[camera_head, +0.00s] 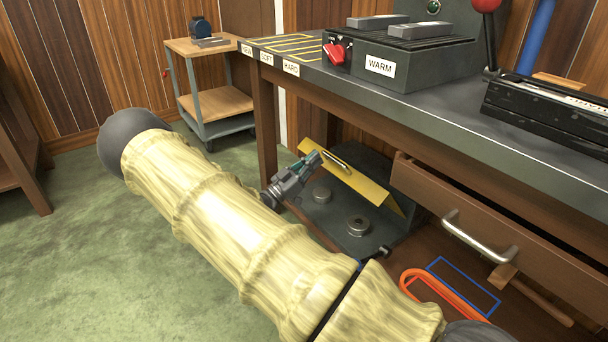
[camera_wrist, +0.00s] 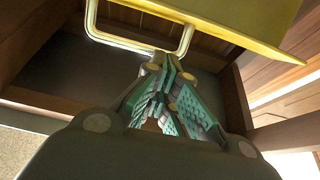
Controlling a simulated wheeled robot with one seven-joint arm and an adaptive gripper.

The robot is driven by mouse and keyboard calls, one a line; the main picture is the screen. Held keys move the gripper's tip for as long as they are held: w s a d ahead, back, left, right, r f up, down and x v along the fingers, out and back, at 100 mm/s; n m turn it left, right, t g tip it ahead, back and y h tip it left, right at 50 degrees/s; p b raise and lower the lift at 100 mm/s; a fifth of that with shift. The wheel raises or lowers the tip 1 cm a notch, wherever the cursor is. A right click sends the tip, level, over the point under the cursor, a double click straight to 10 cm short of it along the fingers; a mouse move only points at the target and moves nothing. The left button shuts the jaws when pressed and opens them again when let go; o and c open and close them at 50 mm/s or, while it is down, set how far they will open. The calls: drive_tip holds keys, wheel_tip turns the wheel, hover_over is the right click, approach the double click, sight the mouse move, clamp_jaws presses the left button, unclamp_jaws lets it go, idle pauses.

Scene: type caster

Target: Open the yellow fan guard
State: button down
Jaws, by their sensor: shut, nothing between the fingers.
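The yellow fan guard (camera_head: 368,184) is a flat plate on a dark grey unit (camera_head: 345,241) under the workbench. It stands tilted up, with the unit's top and two round metal pieces showing beneath it. A bar handle (camera_head: 341,162) is on the plate. My gripper (camera_head: 314,160) is at the guard's left end, close to the handle. In the wrist view the guard (camera_wrist: 230,20) crosses the top and its handle (camera_wrist: 187,32) loops down just beyond my gripper (camera_wrist: 166,68). The fingers look shut and empty; I cannot tell whether they touch the handle or the plate.
The bench top (camera_head: 300,72) is above, with a leg (camera_head: 265,130) left of my gripper. A partly open drawer (camera_head: 490,235) with a metal handle is to the right. An orange loop (camera_head: 440,284) lies lower right. A small cart (camera_head: 212,100) stands behind. Green floor at left is clear.

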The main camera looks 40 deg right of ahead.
drive_tip(key=shift+d+r, duration=0.3)
drive_tip(key=shift+d, duration=0.2)
